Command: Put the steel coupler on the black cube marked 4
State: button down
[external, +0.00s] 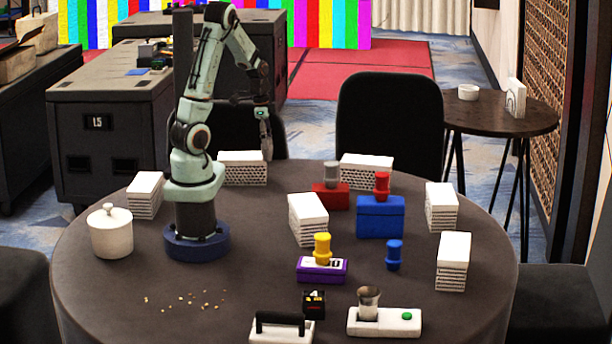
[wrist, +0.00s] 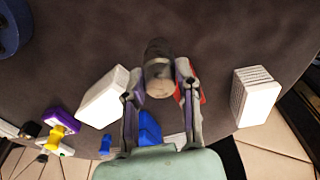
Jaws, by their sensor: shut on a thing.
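My gripper (external: 267,148) hangs above the back part of the table, fingers down. In the wrist view its fingers (wrist: 159,80) are shut on a grey-brown metal cylinder, the steel coupler (wrist: 158,80), with a darker part at its far end. The coupler is hard to make out in the external view. The black cube (external: 314,304) stands at the front of the table with a small light mark, too small to read surely. It also shows small at the left of the wrist view (wrist: 30,129), well away from my gripper.
A yellow piece (external: 322,247) stands on a purple block, a grey one (external: 331,175) on a red block, a red one (external: 382,184) on a blue box. White stacks (external: 308,220) stand around.

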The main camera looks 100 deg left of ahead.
jog(key=w+d+r+m+h, duration=0.1)
jog(key=w+d+m, duration=0.3)
jog(key=w+d, duration=0.5)
jog(key=w+d+r+m, duration=0.2)
jog(key=w+d+m, duration=0.35)
jog(key=d, duration=0.75)
jog(key=s+d+r+m+g, duration=0.1)
jog(key=s+d+m, duration=0.3)
jog(key=d, duration=0.8)
jog(key=s+d+r+m, duration=0.15)
jog(key=d+m, duration=0.35)
jog(key=d, duration=0.7)
send_near(313, 298)
jog(key=shift+s+a, duration=0.15)
jog(key=shift+a, duration=0.1)
jog(key=shift+w+d+f, duration=0.15)
jog(key=shift+w+f, duration=0.05)
jog(key=shift+f, duration=0.1)
jog(key=shift+w+d+f, duration=0.1)
jog(key=shift+w+f, duration=0.05)
jog(key=shift+f, duration=1.6)
jog(key=shift+f, duration=0.15)
